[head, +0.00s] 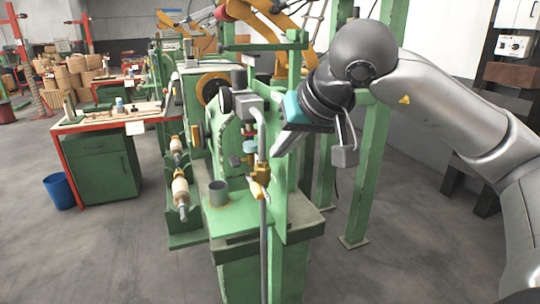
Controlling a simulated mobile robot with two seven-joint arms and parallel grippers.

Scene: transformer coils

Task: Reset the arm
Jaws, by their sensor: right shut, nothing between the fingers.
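My right arm comes in from the right edge, grey and silver with a dark wrist. Its right gripper (284,143) points down and left in front of the green machine (230,212). The fingers look closed together with nothing visible between them. I cannot tell whether the gripper touches the machine frame behind it. My left arm and left gripper are not in view.
The machine carries a grey pipe (263,240), brass fittings and a dark cup (218,194). Green posts (368,160) stand behind my arm. A workbench (98,170) and a blue bin (60,190) are at left. Floor (400,255) is clear at lower right.

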